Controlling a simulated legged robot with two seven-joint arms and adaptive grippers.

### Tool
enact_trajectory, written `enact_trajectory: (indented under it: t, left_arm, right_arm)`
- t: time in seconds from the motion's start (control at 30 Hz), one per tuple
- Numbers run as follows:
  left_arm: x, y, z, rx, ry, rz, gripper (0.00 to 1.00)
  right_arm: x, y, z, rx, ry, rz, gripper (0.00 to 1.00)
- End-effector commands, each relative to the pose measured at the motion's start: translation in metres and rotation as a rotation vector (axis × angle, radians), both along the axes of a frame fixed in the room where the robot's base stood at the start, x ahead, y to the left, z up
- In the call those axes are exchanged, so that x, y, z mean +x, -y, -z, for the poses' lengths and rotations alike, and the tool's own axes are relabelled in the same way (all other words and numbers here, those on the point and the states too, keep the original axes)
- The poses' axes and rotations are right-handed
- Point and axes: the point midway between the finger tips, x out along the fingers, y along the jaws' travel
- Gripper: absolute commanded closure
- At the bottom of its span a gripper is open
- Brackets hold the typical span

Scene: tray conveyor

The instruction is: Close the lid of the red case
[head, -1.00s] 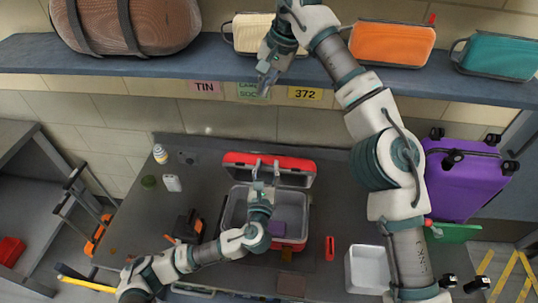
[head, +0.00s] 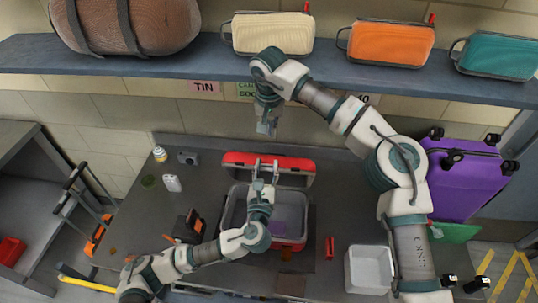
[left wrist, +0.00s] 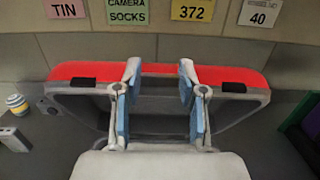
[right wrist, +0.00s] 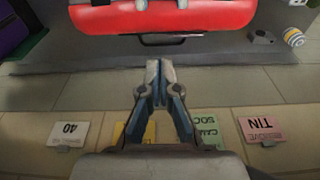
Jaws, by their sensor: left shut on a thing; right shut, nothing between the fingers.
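My right gripper (head: 267,128) is shut and empty, pointing down behind the lid. In the right wrist view the lid's red outer side (right wrist: 170,18) lies beyond its fingertips (right wrist: 157,65), apart from them.
A shelf (head: 200,66) with several pouches runs along the wall above the table. A white bin (head: 368,270) stands right of the case. A camera (head: 187,157) and a striped jar (head: 160,154) sit at the table's back left. A purple suitcase (head: 465,180) stands at the right.

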Motion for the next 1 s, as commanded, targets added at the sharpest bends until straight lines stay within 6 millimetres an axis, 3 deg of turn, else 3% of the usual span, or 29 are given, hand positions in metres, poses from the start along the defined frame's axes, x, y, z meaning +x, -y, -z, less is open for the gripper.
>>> enact_trajectory:
  t: [0.03,0.3,0.6,1.0]
  left_arm:
    - [0.001,-0.001,0.007,0.008,-0.013,-0.006,1.00]
    - [0.001,-0.001,0.007,0.008,-0.013,-0.005,1.00]
    - [0.001,-0.001,0.007,0.008,-0.014,-0.005,1.00]
    - [0.001,-0.001,0.007,0.007,-0.014,-0.004,1.00]
  right_arm:
    - [0.001,0.001,0.012,-0.001,-0.003,-0.002,1.00]
    - [0.009,0.002,0.070,0.000,-0.003,-0.001,1.00]
    - [-0.021,-0.004,0.081,0.000,0.001,-0.002,1.00]
    - [-0.026,-0.006,0.084,0.001,-0.001,0.001,1.00]
